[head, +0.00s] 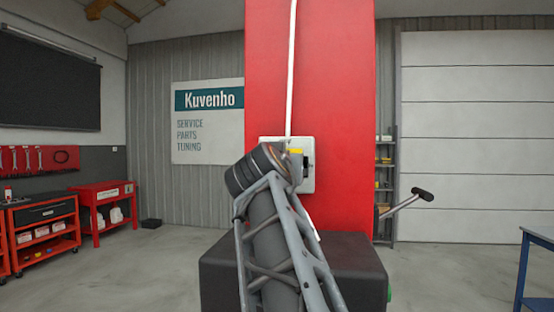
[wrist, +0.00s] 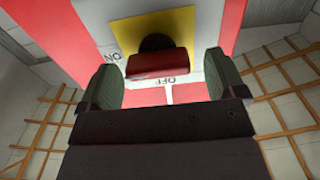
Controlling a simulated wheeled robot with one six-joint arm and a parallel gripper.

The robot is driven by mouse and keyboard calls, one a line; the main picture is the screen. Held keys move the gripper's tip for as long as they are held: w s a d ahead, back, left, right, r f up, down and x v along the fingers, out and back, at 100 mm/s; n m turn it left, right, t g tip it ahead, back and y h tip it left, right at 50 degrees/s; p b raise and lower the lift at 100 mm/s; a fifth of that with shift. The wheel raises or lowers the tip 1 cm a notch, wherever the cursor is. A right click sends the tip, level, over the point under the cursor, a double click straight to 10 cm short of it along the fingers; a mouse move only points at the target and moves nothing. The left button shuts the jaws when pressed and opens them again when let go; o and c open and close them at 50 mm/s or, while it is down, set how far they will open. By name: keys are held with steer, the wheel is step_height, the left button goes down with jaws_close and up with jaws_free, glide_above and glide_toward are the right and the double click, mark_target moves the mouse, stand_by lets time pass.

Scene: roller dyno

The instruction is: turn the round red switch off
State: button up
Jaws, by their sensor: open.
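The switch is on a pale box (head: 308,182) on the front of the red pillar; in the head view my arm hides much of it. In the wrist view it has a yellow plate (wrist: 125,36), a dark round hub (wrist: 157,43) and a red handle (wrist: 158,64). An ON label (wrist: 112,56) is to the left and an OFF label (wrist: 175,80) is below the handle, upside down. My gripper (wrist: 163,77) is open, one finger on each side of the handle, with a gap on both sides. I cannot tell which label the handle points to.
The red pillar (head: 335,70) rises behind the box, with a white conduit (head: 291,70) running up it. A dark block (head: 350,262) stands at its foot. A lever with a dark grip (head: 422,194) sticks out at right. A blue table (head: 535,240) is far right.

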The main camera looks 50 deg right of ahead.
steer(key=shift+w+d, duration=0.2)
steer(key=shift+d, duration=0.1)
steer(key=shift+c, duration=0.3)
